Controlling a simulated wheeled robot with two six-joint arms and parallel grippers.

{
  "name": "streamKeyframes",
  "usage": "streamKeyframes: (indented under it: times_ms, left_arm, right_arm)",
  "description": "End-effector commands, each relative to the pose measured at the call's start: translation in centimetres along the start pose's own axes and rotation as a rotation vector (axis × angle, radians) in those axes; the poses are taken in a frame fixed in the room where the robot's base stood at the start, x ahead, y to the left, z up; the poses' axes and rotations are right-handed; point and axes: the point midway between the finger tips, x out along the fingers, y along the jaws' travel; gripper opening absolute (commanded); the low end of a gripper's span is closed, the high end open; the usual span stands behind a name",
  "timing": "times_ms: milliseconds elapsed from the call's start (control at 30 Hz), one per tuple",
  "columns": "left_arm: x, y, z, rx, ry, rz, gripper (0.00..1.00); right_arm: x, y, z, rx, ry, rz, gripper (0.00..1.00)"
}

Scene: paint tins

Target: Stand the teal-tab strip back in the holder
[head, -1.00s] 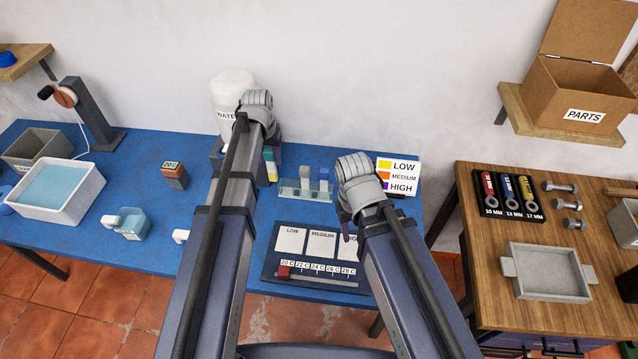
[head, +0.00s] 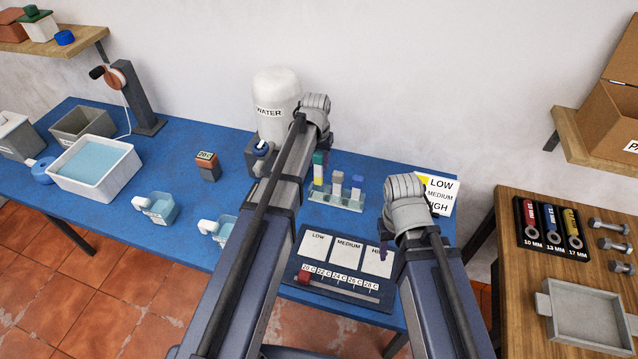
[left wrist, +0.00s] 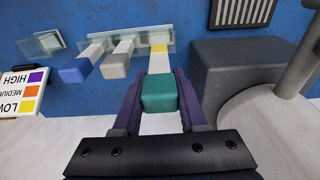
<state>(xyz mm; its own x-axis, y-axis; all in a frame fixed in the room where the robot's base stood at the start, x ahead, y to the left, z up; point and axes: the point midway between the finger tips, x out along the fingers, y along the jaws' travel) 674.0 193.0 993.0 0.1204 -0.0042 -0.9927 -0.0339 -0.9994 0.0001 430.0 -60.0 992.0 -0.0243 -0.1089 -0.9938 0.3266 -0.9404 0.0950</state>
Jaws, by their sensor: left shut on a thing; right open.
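My left gripper (left wrist: 159,100) is shut on the teal-tab strip, gripping its teal tab (left wrist: 159,93); in the head view the arm hides most of this gripper. The strip (head: 319,172) is upright, teal on top, white below, yellow lower down. It is at the left end of the clear holder (head: 348,203), its tab higher than the grey-tab strip (head: 337,178) and blue-tab strip (head: 357,182) standing there. I cannot tell whether its lower end is inside the holder. My right gripper (head: 385,254) is open and apart from the holder, partly hidden by its arm.
A white water tank (head: 277,92) stands close on the left on a dark base, which the left wrist view shows beside the gripper (left wrist: 235,72). The LOW/MEDIUM/HIGH card (head: 440,190) is right of the holder. A dark chart board (head: 340,262) lies in front.

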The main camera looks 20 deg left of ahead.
Motion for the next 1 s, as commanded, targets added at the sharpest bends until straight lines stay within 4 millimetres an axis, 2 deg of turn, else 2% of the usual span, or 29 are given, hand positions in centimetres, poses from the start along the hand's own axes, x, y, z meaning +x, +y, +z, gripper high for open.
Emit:
streamKeyframes:
  times_ms: [33,367,700,1000]
  left_arm:
    - [1.4,0.0,0.2,0.000,0.000,0.000,0.00]
    - [2.2,0.0,0.3,0.000,0.000,0.000,0.00]
    - [6.3,0.0,0.8,0.000,0.000,0.000,0.00]
    - [6.1,0.0,0.7,0.000,0.000,0.000,0.00]
  right_arm:
    - [1.4,-0.1,-0.1,0.000,0.000,0.000,0.50]
    - [2.2,-0.2,-0.1,0.001,0.000,0.000,0.50]
    - [6.3,-0.6,-0.4,0.001,0.000,0.000,0.50]
    - [6.1,-0.6,-0.4,0.001,0.000,0.000,0.50]
